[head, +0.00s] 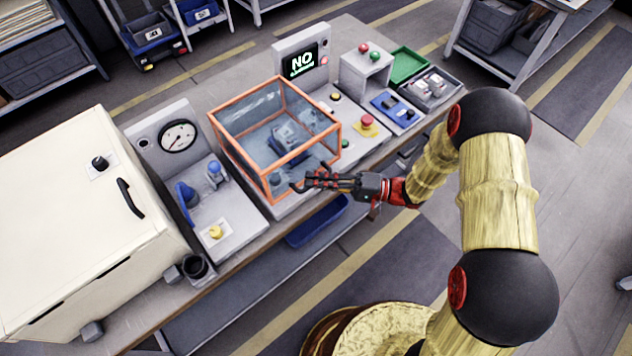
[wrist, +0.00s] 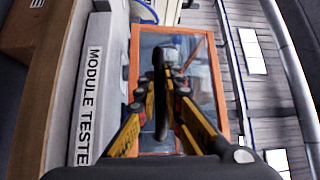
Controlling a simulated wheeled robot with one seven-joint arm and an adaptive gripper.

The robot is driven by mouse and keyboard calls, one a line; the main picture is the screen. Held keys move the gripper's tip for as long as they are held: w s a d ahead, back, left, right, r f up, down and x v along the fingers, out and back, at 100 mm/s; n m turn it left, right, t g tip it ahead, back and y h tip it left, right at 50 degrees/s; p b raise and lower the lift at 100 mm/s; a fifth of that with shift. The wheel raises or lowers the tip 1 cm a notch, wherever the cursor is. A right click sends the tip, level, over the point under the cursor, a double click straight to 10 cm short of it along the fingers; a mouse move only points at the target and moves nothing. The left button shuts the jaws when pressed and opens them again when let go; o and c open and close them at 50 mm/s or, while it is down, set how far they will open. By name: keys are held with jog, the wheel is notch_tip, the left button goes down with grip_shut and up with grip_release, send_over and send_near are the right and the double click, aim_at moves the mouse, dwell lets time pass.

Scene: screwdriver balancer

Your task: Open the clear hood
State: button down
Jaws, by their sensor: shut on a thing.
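The clear hood (head: 262,122) has an orange frame and stands over a grey base at the middle of the bench. It looks down over the fixture (head: 290,137) inside it. My gripper (head: 306,181) is at the hood's front lower edge, reaching in from the right. In the wrist view the hood's orange frame (wrist: 134,75) surrounds the fingers. There my gripper (wrist: 168,75) is shut on a dark upright handle (wrist: 161,110), which runs between the yellow fingers. Where the handle joins the hood is hidden.
A cream cabinet (head: 75,220) and a gauge panel (head: 185,150) stand left of the hood. A red button (head: 367,120) and trays (head: 408,66) are to the right. A blue bin (head: 318,222) sits below the bench front.

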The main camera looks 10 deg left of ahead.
aim_at(298, 154)
jog(key=r+p, duration=0.2)
jog(key=r, duration=0.1)
jog(key=w+a+r+m+h+p, duration=0.1)
jog(key=r+p, duration=0.2)
jog(key=w+a+r+m+h+p, duration=0.1)
jog(key=r+p, duration=0.1)
jog(key=r, duration=0.1)
jog(key=shift+a+r, duration=0.2)
jog(key=shift+r, duration=0.05)
jog(key=w+a+r+p, duration=0.1)
jog(key=r+p, duration=0.1)
jog(key=w+a+r+m+h+p, duration=0.1)
jog(key=r+p, duration=0.1)
jog(key=w+a+r+h+p, duration=0.1)
jog(key=r+p, duration=0.1)
jog(key=shift+w+a+r+m, duration=0.1)
jog(key=shift+a+r+m, duration=0.2)
jog(key=shift+r+m, duration=0.1)
jog(key=w+a+r+m+g+h+p, duration=0.1)
jog(key=w+a+r+p, duration=0.4)
jog(key=a, duration=0.5)
jog(key=shift+w+r+m+h+p, duration=0.4)
jog(key=shift+w+r+m+h, duration=0.2)
jog(key=shift+w+r+h, duration=0.75)
jog(key=shift+w+y, duration=0.25)
jog(key=shift+w, duration=0.15)
jog(key=c, duration=2)
grip_release()
jog(key=shift+o, duration=0.4)
